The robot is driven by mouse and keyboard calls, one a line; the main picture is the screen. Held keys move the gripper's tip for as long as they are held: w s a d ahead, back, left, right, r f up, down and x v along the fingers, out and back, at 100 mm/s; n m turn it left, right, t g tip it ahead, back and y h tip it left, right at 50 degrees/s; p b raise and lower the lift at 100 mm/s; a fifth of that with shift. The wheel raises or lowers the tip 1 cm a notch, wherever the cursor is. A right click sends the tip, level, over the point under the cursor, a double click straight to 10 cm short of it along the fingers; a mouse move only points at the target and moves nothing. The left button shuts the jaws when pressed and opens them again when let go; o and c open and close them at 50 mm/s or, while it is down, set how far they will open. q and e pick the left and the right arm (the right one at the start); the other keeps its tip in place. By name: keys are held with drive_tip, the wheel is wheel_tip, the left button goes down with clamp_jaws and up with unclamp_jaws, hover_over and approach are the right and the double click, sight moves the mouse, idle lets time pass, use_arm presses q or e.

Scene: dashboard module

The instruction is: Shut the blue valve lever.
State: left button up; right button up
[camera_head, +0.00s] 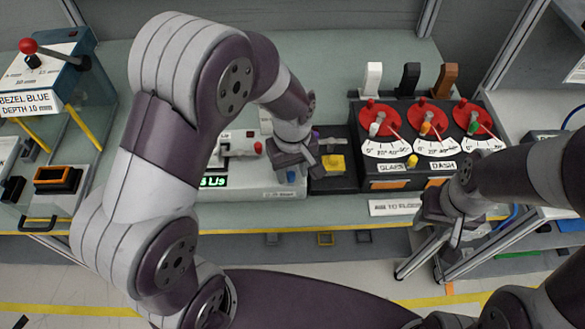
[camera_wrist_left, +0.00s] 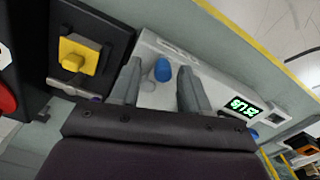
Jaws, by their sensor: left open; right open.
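A blue knob-like end, seemingly the blue valve lever (camera_wrist_left: 162,70), stands on the white module near its edge. In the head view the blue lever (camera_head: 291,174) shows just below my left gripper (camera_head: 294,162). In the left wrist view my left gripper (camera_wrist_left: 160,80) is open, with the blue end between its two fingertips; a gap shows on the right side, and contact cannot be told. The lever's base and angle are mostly hidden. My right gripper (camera_head: 446,218) is open and empty, in front of the gauge box, away from the lever.
The white module (camera_head: 262,187) has a green display (camera_head: 213,181) and a red knob (camera_head: 258,147). A yellow button (camera_head: 333,163) on a black box is close to the right of my left gripper. A gauge box (camera_head: 425,170) with red dials stands further right.

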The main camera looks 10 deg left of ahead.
use_arm(q)
drive_tip(key=shift+s+a+f, duration=0.2)
drive_tip(key=shift+s+f, duration=0.05)
drive_tip(key=shift+f, duration=0.05)
drive_tip(key=shift+w+d, duration=0.1)
clamp_jaws()
